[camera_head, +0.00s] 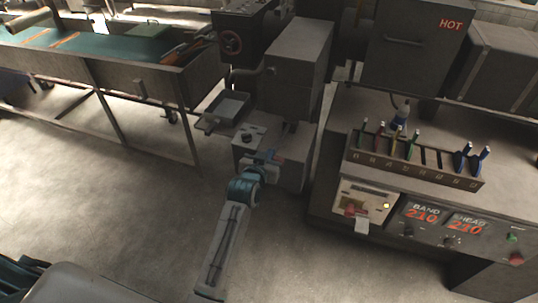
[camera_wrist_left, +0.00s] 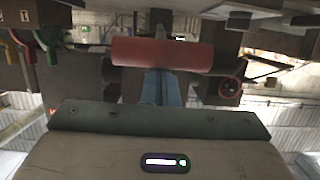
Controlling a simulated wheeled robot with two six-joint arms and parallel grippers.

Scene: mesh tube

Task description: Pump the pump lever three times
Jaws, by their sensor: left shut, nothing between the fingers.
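The pump lever shows a red cylindrical grip (camera_wrist_left: 162,54) lying crosswise in the left wrist view. In the head view the red grip (camera_head: 280,157) is small and partly covered at the tip of my left arm. My left gripper (camera_head: 270,155) is at the lever beside the grey machine. Its blue fingers (camera_wrist_left: 163,88) are shut together with nothing between them. They point at the red grip and their tips meet its edge in the picture; I cannot tell whether they touch it. The rest of the lever is mostly hidden. My right gripper is not in view.
A grey machine block (camera_head: 298,68) rises behind the lever, with a small tray (camera_head: 231,107) at its left. On the right, a control bench (camera_head: 327,207) carries a rack (camera_head: 412,164) of coloured-handled tools. A long trough table (camera_head: 95,62) stands at back left. The floor at left is clear.

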